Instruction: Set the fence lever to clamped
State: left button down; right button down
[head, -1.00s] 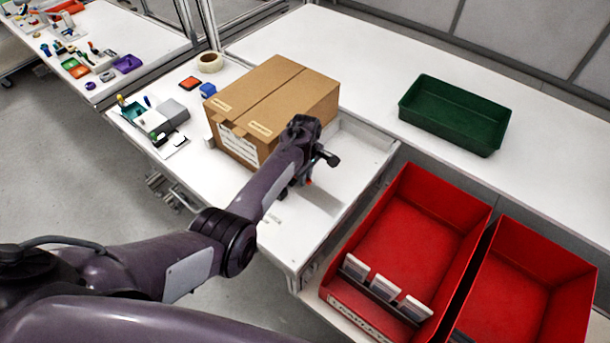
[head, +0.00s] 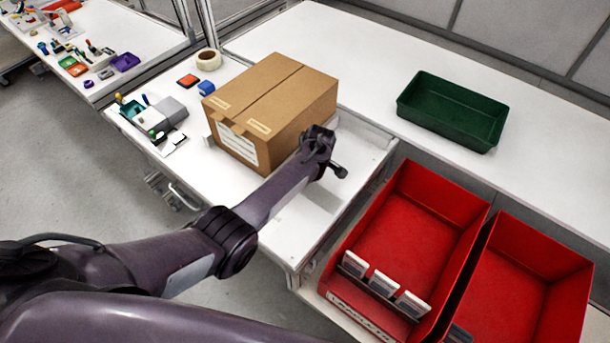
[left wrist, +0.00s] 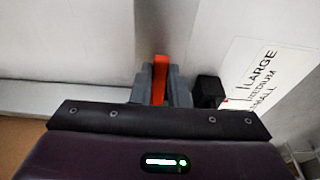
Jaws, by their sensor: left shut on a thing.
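The fence lever (left wrist: 160,76) is an orange bar in the left wrist view, between the grey fingers of my left gripper (left wrist: 161,88). The gripper is shut on it. A small black block (left wrist: 208,91) sits just right of the fingers, beside a white label (left wrist: 262,72) reading LARGE, MEDIUM, SMALL. In the head view my left arm reaches in from the left to the white tray-like station (head: 358,150). There my wrist hides the fingers and the lever. My right gripper is in neither view.
A closed cardboard box (head: 272,100) stands left of my left wrist. Two red bins (head: 420,220) (head: 530,275) are at the right, the left one with several small cards in front. A green tray (head: 452,112) sits on the white table behind. Small items lie at the left.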

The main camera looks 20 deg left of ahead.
pick_arm(q)
jog(key=c, duration=1.4)
grip_release()
jog(key=v, duration=0.7)
jog(key=shift+r, duration=0.4)
